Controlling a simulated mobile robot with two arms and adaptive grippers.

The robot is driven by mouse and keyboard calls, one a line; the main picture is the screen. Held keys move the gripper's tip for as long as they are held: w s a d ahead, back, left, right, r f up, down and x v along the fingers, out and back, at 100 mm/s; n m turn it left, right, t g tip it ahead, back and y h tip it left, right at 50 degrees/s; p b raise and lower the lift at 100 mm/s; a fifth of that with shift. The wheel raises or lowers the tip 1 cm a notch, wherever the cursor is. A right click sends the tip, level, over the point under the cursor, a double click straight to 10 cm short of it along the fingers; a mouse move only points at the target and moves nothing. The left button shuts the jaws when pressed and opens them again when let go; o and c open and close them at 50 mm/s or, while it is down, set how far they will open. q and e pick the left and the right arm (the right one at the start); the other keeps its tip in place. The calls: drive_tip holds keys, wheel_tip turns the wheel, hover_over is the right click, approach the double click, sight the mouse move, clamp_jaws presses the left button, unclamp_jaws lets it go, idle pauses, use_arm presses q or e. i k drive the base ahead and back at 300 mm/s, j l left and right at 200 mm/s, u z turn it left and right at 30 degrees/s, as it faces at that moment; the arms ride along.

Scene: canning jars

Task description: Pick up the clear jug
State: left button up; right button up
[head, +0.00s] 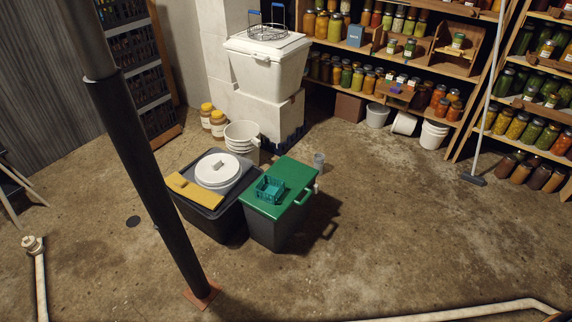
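A small clear, greyish vessel that looks like the clear jug (318,161) stands just behind the right rear corner of the bin with the green lid (293,178). Its lower part is partly hidden by that bin, and it is too small to make out a handle. Neither my left nor my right gripper shows in the head view.
A dark post (150,170) rises at left. Jar shelves (395,85) line the back; a broom (475,178) leans at right. The floor right of the bin is clear.

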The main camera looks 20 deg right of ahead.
sight(318, 165)
drive_tip(key=i+l+u, duration=0.25)
drive_tip(key=l+u, duration=0.25)
drive_tip(key=l, duration=0.2)
drive_tip(key=i+l+u, duration=0.1)
drive_tip(key=l+u, duration=0.15)
drive_tip(key=l, duration=0.15)
drive_tip(key=i+l+u, duration=0.2)
drive_tip(key=l, duration=0.25)
drive_tip(key=k+j, duration=0.05)
drive_tip(key=k, duration=0.05)
